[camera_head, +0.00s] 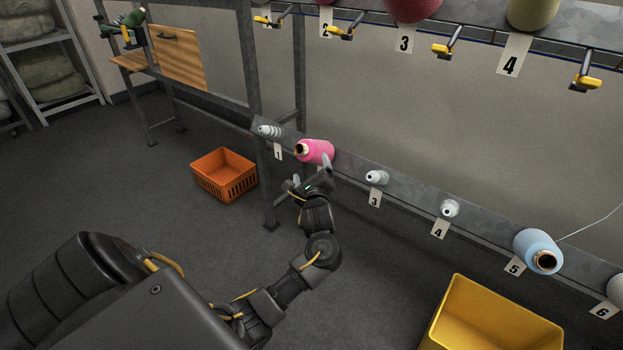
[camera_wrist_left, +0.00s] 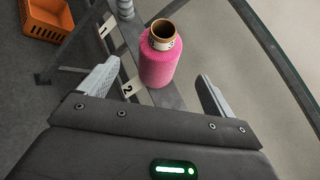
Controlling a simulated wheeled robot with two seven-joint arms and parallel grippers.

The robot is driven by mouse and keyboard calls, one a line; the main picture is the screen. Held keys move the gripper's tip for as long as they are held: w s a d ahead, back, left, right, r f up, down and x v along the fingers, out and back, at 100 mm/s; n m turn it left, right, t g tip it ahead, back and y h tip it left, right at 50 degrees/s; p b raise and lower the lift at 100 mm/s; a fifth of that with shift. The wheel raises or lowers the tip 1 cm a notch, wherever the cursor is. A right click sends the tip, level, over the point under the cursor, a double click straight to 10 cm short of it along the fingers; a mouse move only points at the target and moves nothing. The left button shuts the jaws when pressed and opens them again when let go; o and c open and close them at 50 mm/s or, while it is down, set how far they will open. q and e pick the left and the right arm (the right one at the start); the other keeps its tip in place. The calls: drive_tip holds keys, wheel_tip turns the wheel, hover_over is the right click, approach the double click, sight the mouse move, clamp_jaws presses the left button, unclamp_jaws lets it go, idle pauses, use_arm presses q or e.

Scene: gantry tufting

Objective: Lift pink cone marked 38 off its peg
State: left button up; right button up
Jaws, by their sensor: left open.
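The pink cone (camera_head: 318,151) sits on the lower rail at the position tagged 2, its open end facing out from the rail. In the left wrist view the pink cone (camera_wrist_left: 159,66) has a pale printed band round its brown tube; I cannot read the number. Its peg is hidden. My left gripper (camera_head: 311,172) is open just in front of the cone. In the wrist view the cone stands ahead, between the lines of the two spread fingers (camera_wrist_left: 157,76), and I see no grip on it. My right gripper is not in view.
Pegs at tags 1, 3 and 4 on the lower rail (camera_head: 405,190) are bare. A light blue cone (camera_head: 535,247) is at tag 5. An orange crate (camera_head: 225,174) and a yellow bin (camera_head: 490,322) stand on the floor. An upper rail holds more cones and yellow-tipped levers.

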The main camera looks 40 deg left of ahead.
sight(306, 154)
use_arm(q)
drive_tip(key=b+x, duration=0.2)
drive_tip(key=x, duration=0.8)
drive_tip(key=shift+w+a, duration=0.2)
drive_tip(key=shift+w, duration=0.1)
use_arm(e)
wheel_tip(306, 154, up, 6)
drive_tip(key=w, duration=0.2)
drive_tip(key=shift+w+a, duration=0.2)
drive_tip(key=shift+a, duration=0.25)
use_arm(q)
drive_tip(key=shift+c, duration=0.2)
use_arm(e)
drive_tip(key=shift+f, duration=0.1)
use_arm(q)
drive_tip(key=c, duration=1.4)
drive_tip(key=shift+s+r+p, duration=0.4)
drive_tip(key=shift+s+p, duration=0.05)
drive_tip(key=shift+p, duration=0.8)
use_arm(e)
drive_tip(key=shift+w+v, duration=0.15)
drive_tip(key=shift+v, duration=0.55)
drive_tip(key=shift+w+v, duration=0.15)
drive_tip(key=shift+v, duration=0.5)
